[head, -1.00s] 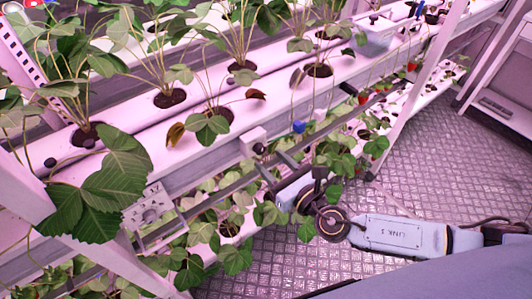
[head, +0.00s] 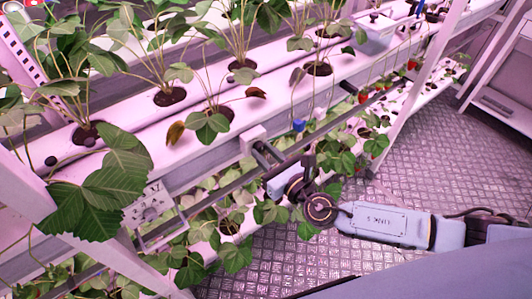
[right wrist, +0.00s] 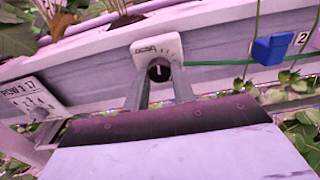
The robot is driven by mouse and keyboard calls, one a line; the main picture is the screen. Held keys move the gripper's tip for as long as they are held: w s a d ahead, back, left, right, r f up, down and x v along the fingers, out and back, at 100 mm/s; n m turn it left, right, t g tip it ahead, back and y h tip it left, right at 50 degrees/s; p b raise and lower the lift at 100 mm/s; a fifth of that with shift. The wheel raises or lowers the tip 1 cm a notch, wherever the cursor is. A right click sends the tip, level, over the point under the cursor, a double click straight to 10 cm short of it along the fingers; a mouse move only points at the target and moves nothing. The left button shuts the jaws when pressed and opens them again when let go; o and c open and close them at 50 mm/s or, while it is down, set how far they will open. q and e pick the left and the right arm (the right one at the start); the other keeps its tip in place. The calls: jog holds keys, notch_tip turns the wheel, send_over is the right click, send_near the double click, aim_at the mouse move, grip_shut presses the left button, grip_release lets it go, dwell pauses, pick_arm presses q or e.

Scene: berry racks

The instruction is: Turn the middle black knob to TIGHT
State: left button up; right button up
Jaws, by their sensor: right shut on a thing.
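The black knob (right wrist: 159,70) sits on a small white plate (right wrist: 146,47) fixed to the front of the white growing rail. The plate carries tick marks and a short word at its left that I cannot read. The knob has a pale pointer line, roughly upright in the right wrist view. My right gripper (right wrist: 160,76) has one finger on each side of the knob and is shut on it. In the head view the right gripper (head: 266,153) reaches the plate (head: 252,138) from the aisle side, and its fingers hide the knob. My left gripper is not in view.
A blue clip (right wrist: 272,50) on a green line is right of the knob. A row sign (right wrist: 32,103) with small controls is at the left. Strawberry leaves (head: 108,185) hang near the rail. The metal floor (head: 420,140) of the aisle is clear.

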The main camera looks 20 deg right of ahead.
jog(key=m+b, duration=0.2)
jog(key=m, duration=0.2)
jog(key=shift+f+b, duration=0.1)
jog(key=shift+b, duration=0.25)
jog(key=m+b, duration=0.1)
jog(key=m, duration=0.1)
jog(key=shift+m, duration=0.4)
jog(key=m, duration=0.2)
jog(key=shift+m+b, duration=0.4)
jog(key=m, duration=0.4)
jog(key=shift+r+m, duration=0.2)
jog(key=shift+m, duration=0.1)
jog(key=m, duration=0.5)
jog(key=shift+m+p, duration=0.3)
jog(key=shift+p, duration=0.1)
